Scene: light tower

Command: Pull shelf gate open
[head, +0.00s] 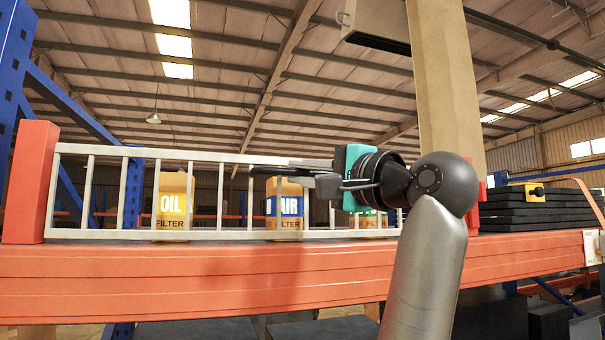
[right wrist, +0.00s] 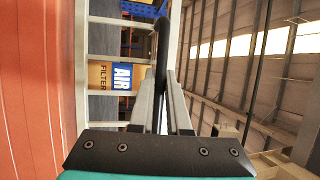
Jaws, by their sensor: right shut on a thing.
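The shelf gate (head: 95,234) is a pale grey barred frame along the front of the orange shelf beam (head: 200,280). It stands upright, closed across the shelf front. My right gripper (head: 262,168) reaches in from the right at the height of the gate's top rail and is shut on it. In the right wrist view, the gate's bars (right wrist: 105,56) lie left of my right gripper (right wrist: 160,60), whose fingers are close together with a dark strip between them. The exact grip on the rail is partly hidden by the fingers. My left gripper is out of view.
Behind the gate stand an oil filter box (head: 172,205), an air filter box (head: 284,205) and another filter box (head: 372,219) partly behind my arm. A red-orange post (head: 30,182) stands at the gate's left end. Black stacked slabs (head: 540,208) lie at right.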

